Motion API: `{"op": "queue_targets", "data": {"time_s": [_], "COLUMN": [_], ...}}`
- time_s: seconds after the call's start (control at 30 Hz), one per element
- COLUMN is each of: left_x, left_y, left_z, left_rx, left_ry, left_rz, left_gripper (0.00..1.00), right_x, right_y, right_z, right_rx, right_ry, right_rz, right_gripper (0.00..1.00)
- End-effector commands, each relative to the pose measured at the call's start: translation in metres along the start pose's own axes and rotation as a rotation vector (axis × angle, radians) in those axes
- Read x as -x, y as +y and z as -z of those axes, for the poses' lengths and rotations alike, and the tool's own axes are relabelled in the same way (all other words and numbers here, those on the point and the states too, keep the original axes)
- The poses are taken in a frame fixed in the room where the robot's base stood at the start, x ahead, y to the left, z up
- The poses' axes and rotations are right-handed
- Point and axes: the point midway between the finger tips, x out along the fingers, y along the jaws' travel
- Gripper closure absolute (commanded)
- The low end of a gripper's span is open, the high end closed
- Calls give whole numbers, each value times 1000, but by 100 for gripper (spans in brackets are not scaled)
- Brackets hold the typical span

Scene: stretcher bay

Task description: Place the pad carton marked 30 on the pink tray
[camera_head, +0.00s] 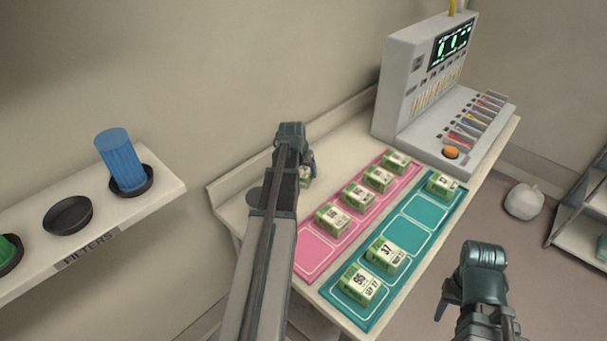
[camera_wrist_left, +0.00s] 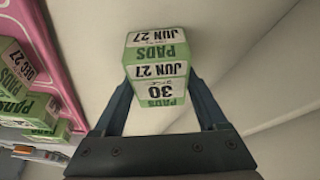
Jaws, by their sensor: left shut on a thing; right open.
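The pad carton marked 30 (camera_wrist_left: 160,92) is green and white, reads JUN 27, and sits between the fingers of my left gripper (camera_wrist_left: 158,100), which is shut on it. In the head view the carton (camera_head: 306,178) is mostly hidden behind my left gripper (camera_head: 297,160), over the bare counter left of the pink tray. The pink tray (camera_head: 315,261) holds several similar cartons in a row; its nearest marked cell is empty. Its edge also shows in the left wrist view (camera_wrist_left: 52,52). My right gripper (camera_head: 470,302) is open and empty, right of the counter.
A teal tray (camera_head: 407,232) beside the pink one holds 3 cartons, with empty cells between them. A grey console (camera_head: 410,75) stands at the counter's far end. A shelf at left (camera_head: 150,200) holds a blue filter (camera_head: 121,160) and dark dishes.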

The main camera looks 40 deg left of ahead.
Motion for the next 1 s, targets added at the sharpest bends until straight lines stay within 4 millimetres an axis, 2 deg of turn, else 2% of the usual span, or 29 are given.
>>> {"op": "queue_targets", "data": {"time_s": [0.37,1.0], "left_x": [10,89], "left_y": [0,0], "left_z": [4,37], "left_rx": [0,0], "left_ry": [0,0], "left_rz": [0,0], "left_gripper": [100,100], "right_x": [11,96], "right_y": [1,9], "right_z": [-1,-6], "right_rx": [0,2], "right_ry": [0,0], "right_rz": [0,0], "right_gripper": [50,50]}}
